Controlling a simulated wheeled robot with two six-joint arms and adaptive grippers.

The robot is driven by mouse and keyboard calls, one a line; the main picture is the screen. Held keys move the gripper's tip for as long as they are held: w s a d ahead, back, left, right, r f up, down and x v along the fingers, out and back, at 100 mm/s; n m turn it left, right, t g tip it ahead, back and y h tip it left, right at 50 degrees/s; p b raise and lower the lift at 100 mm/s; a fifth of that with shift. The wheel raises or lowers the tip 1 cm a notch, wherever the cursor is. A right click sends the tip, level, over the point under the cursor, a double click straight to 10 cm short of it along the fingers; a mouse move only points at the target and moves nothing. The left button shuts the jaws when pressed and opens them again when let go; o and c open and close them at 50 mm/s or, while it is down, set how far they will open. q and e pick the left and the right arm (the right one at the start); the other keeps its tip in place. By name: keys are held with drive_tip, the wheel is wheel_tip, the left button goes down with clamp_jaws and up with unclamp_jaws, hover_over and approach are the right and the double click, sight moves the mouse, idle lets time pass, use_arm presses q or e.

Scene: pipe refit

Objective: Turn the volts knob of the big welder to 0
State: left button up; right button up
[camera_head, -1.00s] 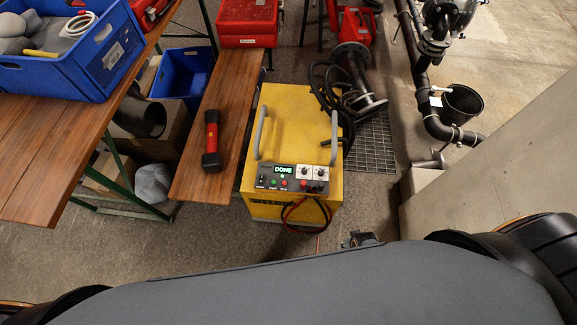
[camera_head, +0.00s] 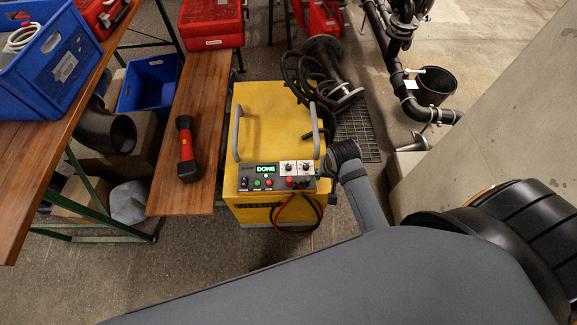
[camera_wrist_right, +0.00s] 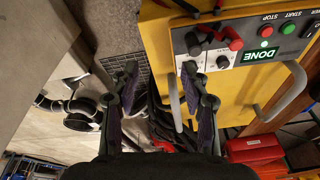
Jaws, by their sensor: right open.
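The big welder (camera_head: 280,120) is a yellow box with two grey handles and a dark front panel; its green display reads DONE. Two knobs on white plates sit at the panel's right: one knob (camera_head: 285,168) nearer the display, the other knob (camera_head: 306,167) at the edge. Their labels are too small to tell which is volts. My right gripper (camera_head: 327,165) is at the panel's right edge, partly hidden by its own arm. In the right wrist view the gripper (camera_wrist_right: 160,75) is open and empty, one finger close beside the outer knob (camera_wrist_right: 193,49). My left gripper is out of view.
Red and black cable plugs (camera_wrist_right: 222,35) stick out below the knobs. Black hoses and a flanged pipe (camera_head: 325,65) lie behind the welder. A wooden bench (camera_head: 205,95) with a red-black torch (camera_head: 186,150) stands left; a concrete wall (camera_head: 490,130) stands right.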

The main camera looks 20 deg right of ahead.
drive_tip(key=w+a+m+g, duration=0.1)
drive_tip(key=w+a+m, duration=0.3)
drive_tip(key=w+m, duration=0.4)
drive_tip(key=m+g, duration=0.1)
drive_tip(key=m, duration=0.5)
hover_over(289, 166)
drive_tip(key=shift+y, duration=0.4)
wheel_tip(289, 166, down, 10)
drive_tip(key=b, duration=0.2)
drive_tip(key=shift+f+b, duration=0.2)
drive_tip(key=shift+b, duration=0.1)
drive_tip(key=shift+c, duration=0.2)
clamp_jaws()
